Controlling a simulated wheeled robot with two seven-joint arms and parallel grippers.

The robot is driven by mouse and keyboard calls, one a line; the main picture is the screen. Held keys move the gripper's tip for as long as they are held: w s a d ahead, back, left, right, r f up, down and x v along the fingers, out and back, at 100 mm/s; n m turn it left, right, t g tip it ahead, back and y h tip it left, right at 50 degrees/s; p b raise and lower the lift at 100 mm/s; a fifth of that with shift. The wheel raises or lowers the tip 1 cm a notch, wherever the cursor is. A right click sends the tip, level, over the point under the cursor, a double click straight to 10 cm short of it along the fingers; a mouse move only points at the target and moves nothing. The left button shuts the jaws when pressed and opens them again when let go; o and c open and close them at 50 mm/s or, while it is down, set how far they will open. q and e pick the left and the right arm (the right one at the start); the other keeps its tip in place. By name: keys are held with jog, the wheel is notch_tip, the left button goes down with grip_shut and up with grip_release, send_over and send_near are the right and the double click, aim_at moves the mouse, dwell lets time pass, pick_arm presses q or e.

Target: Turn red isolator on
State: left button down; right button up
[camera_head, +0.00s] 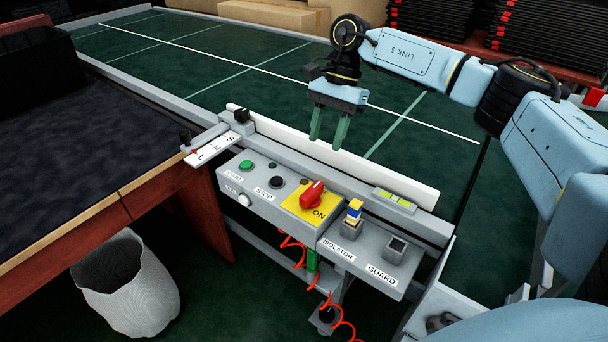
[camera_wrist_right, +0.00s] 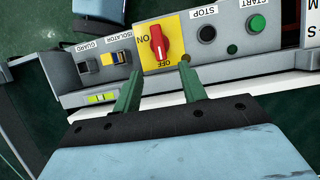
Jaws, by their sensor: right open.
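The red isolator knob (camera_head: 312,194) sits on a yellow plate (camera_head: 293,207) on the grey control box. The word ON is printed on the plate. In the right wrist view the red knob (camera_wrist_right: 156,42) lies lengthwise along the line to the OFF label, with ON to its side. My right gripper (camera_head: 329,131) is open and empty, fingers pointing down, behind and above the box. In the right wrist view its fingertips (camera_wrist_right: 161,78) are apart, just short of the yellow plate and not touching the knob. My left gripper is not in view.
The box carries a green START button (camera_head: 246,165) and a black STOP button (camera_head: 277,182). Right of the knob are a yellow-and-blue key block (camera_head: 354,210) by the ISOLATOR label and the GUARD socket (camera_head: 397,248). A white rail (camera_head: 370,177) runs behind the box.

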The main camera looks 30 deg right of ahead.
aim_at(313, 189)
jog(key=b+x, duration=0.2)
jog(key=x, duration=0.9)
jog(key=shift+s+f, duration=0.15)
jog(key=shift+s, duration=0.05)
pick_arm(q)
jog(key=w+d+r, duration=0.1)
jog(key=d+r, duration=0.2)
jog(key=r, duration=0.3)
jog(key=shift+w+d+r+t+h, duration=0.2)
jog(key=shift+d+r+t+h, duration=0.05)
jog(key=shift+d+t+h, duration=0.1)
pick_arm(e)
jog(key=shift+a+f, duration=0.25)
jog(key=shift+f, duration=0.3)
jog(key=shift+c, duration=0.4)
grip_shut()
